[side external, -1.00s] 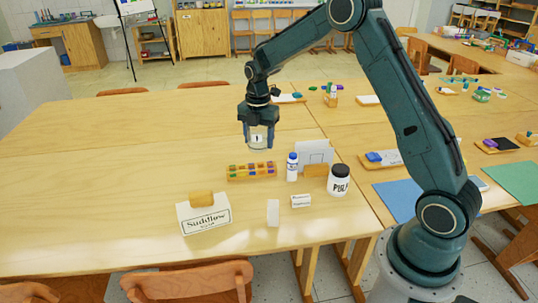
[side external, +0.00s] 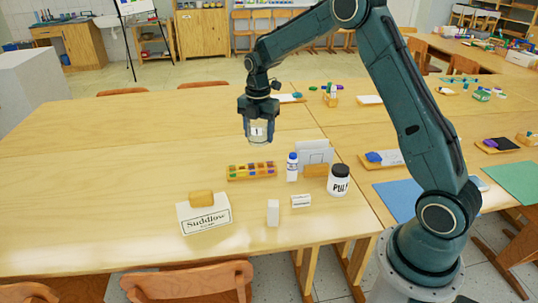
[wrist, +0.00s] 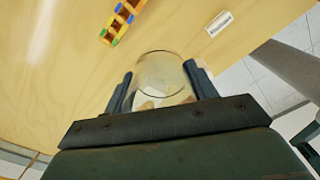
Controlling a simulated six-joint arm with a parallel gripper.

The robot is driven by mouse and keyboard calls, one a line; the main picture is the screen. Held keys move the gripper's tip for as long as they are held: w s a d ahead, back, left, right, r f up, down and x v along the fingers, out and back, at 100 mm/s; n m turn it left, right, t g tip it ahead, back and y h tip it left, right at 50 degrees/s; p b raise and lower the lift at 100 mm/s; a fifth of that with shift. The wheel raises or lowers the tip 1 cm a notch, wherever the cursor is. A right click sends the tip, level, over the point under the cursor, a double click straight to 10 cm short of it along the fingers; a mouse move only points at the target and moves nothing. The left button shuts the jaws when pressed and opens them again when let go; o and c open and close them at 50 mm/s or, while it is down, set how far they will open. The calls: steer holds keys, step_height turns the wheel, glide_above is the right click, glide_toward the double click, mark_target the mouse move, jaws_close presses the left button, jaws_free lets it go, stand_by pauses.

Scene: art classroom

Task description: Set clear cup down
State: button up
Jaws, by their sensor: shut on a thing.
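My gripper (side external: 258,126) is shut on the clear cup (side external: 258,139), with a finger on either side of it. The cup is see-through, with a small pale label with a dark mark, and looks upright. In the side external view it hangs at the level of the far part of the table; whether its base touches the wood I cannot tell. In the wrist view, the cup (wrist: 160,75) shows its round rim between the two fingers (wrist: 160,88).
A Sudflow box (side external: 204,214) is front left. The table's left part (side external: 100,180) is clear.

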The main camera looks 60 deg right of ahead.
steer(key=w+d+m, duration=0.2)
steer(key=d+m, duration=0.5)
steer(key=d, duration=0.5)
steer(key=w+d+m, duration=0.2)
steer(key=d+m, duration=0.6)
steer(key=d, duration=0.4)
steer(key=f, duration=1.5)
steer(key=shift+s+a+f, duration=0.15)
steer(key=shift+a+f, duration=0.05)
steer(key=shift+a, duration=0.05)
steer(key=shift+f, duration=2.15)
steer(key=shift+f, duration=0.15)
steer(key=o, duration=1)
